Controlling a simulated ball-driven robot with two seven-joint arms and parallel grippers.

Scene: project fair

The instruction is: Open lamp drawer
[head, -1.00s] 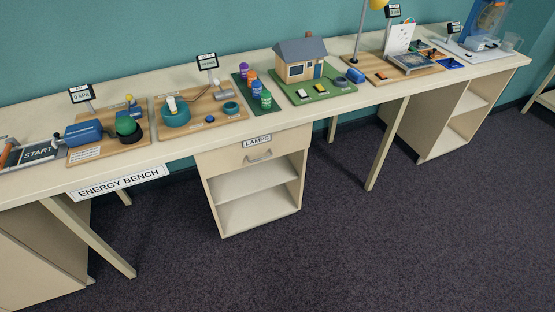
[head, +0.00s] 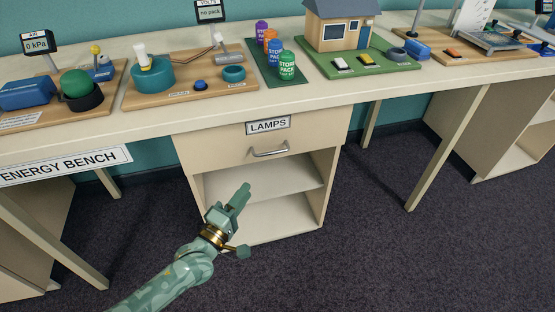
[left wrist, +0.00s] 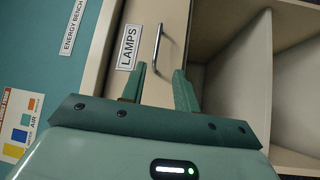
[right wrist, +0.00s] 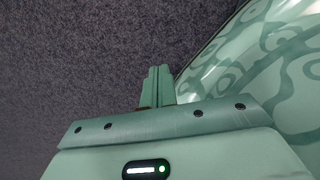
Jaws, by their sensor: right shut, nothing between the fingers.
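The lamp drawer (head: 215,152) is closed under the bench top, with a LAMPS label (head: 268,125) and a silver bar handle (head: 270,153) on its front. My left gripper (head: 243,190) is below and left of the handle in the head view, in front of the open shelves. In the left wrist view the fingers of the left gripper (left wrist: 160,80) are spread and empty, and the handle (left wrist: 158,48) shows beyond them, apart from the fingertips. My right gripper (right wrist: 158,70) shows only in the right wrist view, its fingers together and empty above dark carpet.
The bench top (head: 150,130) overhangs the drawer and carries wooden demo boards, several store pack cans and a model house (head: 342,30). Open shelves (head: 290,210) lie under the drawer. Slanted bench legs (head: 445,140) stand at either side. The carpet (head: 380,260) in front is clear.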

